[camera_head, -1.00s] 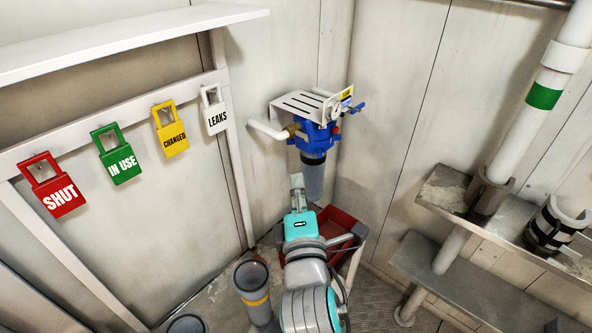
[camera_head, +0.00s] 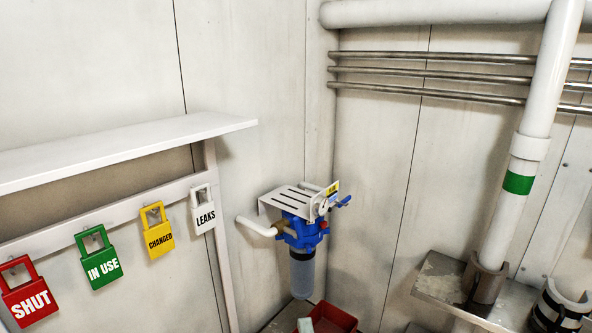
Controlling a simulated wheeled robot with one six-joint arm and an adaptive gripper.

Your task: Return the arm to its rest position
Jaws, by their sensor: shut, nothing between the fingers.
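Only the pale tip of my gripper (camera_head: 305,325) shows, at the bottom edge of the head view. It is in front of a red bin (camera_head: 340,318) and below the blue filter housing (camera_head: 301,233). The fingers are shut with nothing held. The rest of my gripper and arm is below the frame. The filter's clear bowl (camera_head: 302,273) hangs below its blue head, apart from my gripper in the picture.
Red SHUT (camera_head: 28,303), green IN USE (camera_head: 102,270), yellow CHANGED (camera_head: 159,239) and white LEAKS (camera_head: 204,217) tags hang on a rail at left under a white shelf (camera_head: 110,150). A white pipe (camera_head: 540,90) and bracket shelf (camera_head: 437,285) stand at right.

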